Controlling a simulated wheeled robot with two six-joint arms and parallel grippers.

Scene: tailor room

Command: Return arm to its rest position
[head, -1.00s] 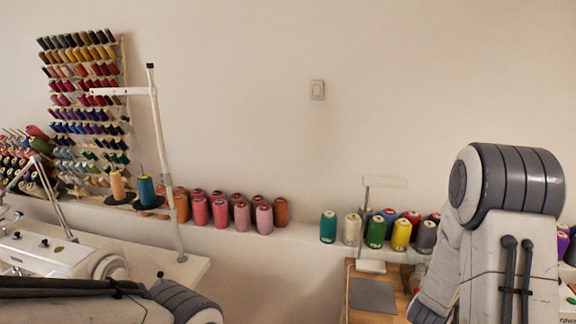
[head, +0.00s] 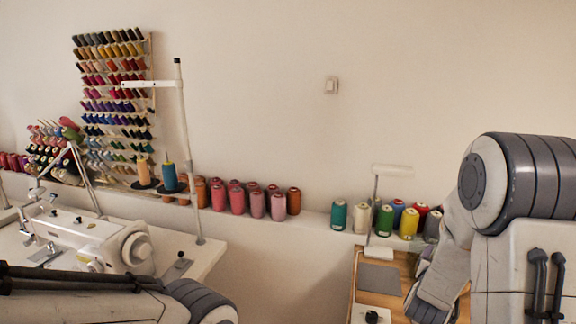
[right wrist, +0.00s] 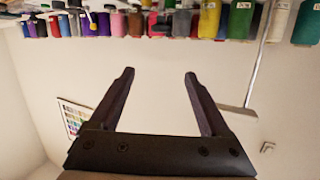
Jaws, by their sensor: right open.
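My right arm (head: 515,200) rises at the right of the head view, bent, with its forearm hanging down in front of the wooden table; its gripper is not visible there. In the right wrist view my right gripper (right wrist: 160,85) is open and empty, its two dark fingers apart against a plain pale wall. My left arm (head: 110,300) lies across the bottom left of the head view. My left gripper is out of view.
A shelf (head: 320,225) along the wall carries several thread cones. A white sewing machine (head: 95,235) stands on a white table (head: 205,255) at left, with a thread stand (head: 187,150). A wooden table (head: 368,300) holds a grey pad (head: 380,277). A thread rack (head: 115,100) hangs behind.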

